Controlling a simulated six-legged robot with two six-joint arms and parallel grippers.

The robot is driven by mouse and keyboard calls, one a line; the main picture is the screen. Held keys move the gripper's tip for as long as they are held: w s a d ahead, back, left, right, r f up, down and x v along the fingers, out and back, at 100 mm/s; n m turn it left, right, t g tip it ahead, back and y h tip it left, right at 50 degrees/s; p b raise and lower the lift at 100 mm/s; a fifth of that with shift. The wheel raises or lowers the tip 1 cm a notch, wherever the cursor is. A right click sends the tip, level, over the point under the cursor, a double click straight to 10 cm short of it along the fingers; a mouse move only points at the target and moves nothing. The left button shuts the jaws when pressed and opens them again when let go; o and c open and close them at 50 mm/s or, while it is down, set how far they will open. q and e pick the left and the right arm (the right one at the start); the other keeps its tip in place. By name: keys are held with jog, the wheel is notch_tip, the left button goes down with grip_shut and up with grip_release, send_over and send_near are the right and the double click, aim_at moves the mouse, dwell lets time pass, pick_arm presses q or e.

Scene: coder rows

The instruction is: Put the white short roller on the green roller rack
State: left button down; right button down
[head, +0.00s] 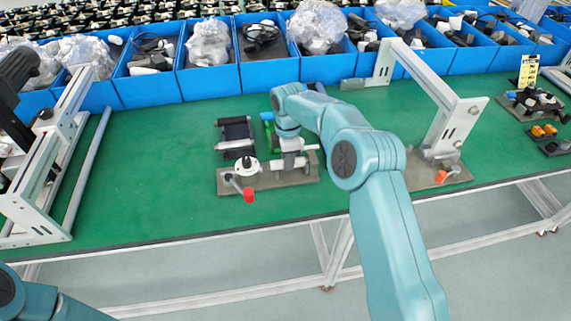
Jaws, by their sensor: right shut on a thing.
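The green roller rack (267,122) stands mid-table, partly hidden behind my right wrist. My right gripper (289,134) points down just right of the rack's near end, above a grey fixture plate. It is shut on a small white piece (292,144), which looks like the white short roller. The fingers and the roller are small and partly covered, so I cannot tell whether the roller touches the rack. Only part of my left arm shows at the bottom left; its gripper is out of view.
A black rack (236,130) with a white roller across it stands left of the green one. A fixture with a red knob (248,195) stands in front. White metal frames (440,120) flank the work area. Blue bins (268,72) line the back. Green table is clear at left.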

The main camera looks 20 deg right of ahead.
jog(key=shift+r+p, duration=1.35)
jog(key=shift+r, duration=0.6)
